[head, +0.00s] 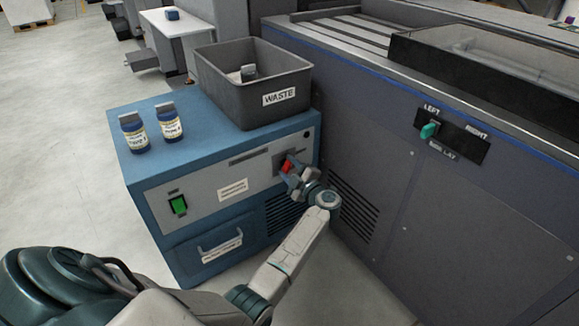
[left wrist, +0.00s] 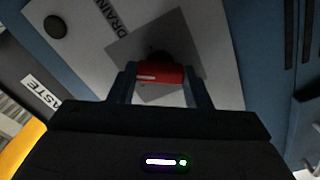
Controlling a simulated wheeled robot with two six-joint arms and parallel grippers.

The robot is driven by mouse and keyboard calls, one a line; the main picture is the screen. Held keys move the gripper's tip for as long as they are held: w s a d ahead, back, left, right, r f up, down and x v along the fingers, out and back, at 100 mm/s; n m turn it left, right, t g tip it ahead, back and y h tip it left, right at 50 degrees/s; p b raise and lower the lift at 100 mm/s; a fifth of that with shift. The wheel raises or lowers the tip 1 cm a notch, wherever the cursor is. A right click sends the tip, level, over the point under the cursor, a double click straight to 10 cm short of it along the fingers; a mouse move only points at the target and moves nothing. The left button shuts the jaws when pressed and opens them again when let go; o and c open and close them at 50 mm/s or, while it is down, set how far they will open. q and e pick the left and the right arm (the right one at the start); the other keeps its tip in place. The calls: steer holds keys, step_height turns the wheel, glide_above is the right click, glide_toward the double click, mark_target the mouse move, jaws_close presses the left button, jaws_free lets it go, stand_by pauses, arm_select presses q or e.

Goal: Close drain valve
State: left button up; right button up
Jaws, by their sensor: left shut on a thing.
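The drain valve has a red handle (head: 287,166) on the front panel of the blue ink unit (head: 150,195), near its right end. In the left wrist view the red handle (left wrist: 160,74) sits between the two fingers, in front of a grey square plate, with the word DRAIN beside it. My left gripper (head: 290,171) is shut on the handle; it also shows in the left wrist view (left wrist: 160,88). The fingers partly cover the valve in the head view. My right gripper is not in view.
A grey WASTE bin (head: 225,85) and two ink bottles (head: 134,133) stand on the unit. A green switch (head: 178,205) and a drawer (head: 208,245) are left of my arm. The large dark machine (head: 440,215) stands close on the right.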

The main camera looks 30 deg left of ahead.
arm_select(q)
steer(key=n, duration=0.6)
steer(key=shift+f+b, duration=0.2)
steer(key=shift+b, duration=0.2)
steer(key=shift+n, duration=0.3)
steer(key=o, duration=1)
steer(key=p+v, duration=0.2)
steer(key=v, duration=0.8)
steer(key=shift+s+d, duration=0.15)
steer(key=shift+d, duration=0.25)
steer(key=shift+r, duration=0.1)
